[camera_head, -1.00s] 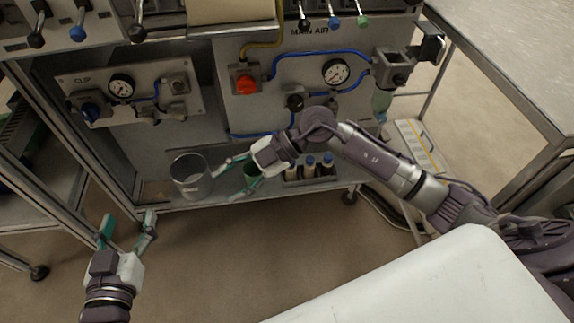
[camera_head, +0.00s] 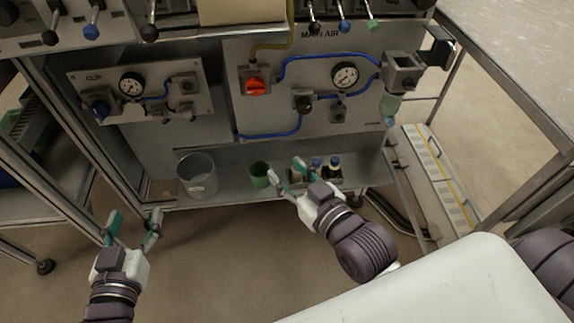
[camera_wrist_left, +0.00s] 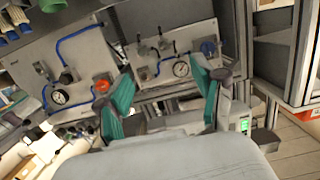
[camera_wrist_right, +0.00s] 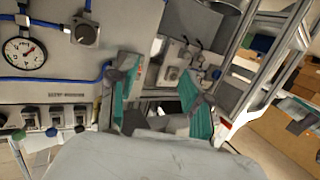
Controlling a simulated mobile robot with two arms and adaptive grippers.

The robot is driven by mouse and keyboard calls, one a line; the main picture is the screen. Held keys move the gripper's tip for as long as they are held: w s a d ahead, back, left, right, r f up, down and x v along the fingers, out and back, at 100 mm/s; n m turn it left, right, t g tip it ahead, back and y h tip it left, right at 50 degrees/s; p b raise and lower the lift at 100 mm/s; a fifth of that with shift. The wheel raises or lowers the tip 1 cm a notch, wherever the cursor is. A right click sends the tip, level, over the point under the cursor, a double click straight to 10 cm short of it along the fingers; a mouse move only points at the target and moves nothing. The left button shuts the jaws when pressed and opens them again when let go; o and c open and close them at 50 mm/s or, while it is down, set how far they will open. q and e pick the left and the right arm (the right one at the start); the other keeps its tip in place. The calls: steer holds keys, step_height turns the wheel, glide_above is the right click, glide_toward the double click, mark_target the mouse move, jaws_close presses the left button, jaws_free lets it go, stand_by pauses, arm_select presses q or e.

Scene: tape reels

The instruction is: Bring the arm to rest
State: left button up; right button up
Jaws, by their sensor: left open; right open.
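My left gripper (camera_head: 133,230) is at the lower left of the head view, open and empty, with its teal-padded fingers apart above the floor. The left wrist view also shows its spread fingers (camera_wrist_left: 163,100) with nothing between them. My right gripper (camera_head: 286,176) is in front of the machine's lower shelf, open and empty. Its two fingers also show apart in the right wrist view (camera_wrist_right: 160,100). In the head view it partly covers the bottles on the shelf.
A grey bin (camera_head: 198,178), a green cup (camera_head: 260,174) and bottles (camera_head: 334,166) stand on the lower shelf (camera_head: 225,197). Above is a panel with gauges, blue hoses and a red valve knob (camera_head: 256,87). A white surface (camera_head: 440,290) fills the lower right. Floor is clear between my grippers.

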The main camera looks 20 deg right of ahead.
arm_select(q)
steer(key=shift+f, duration=0.1)
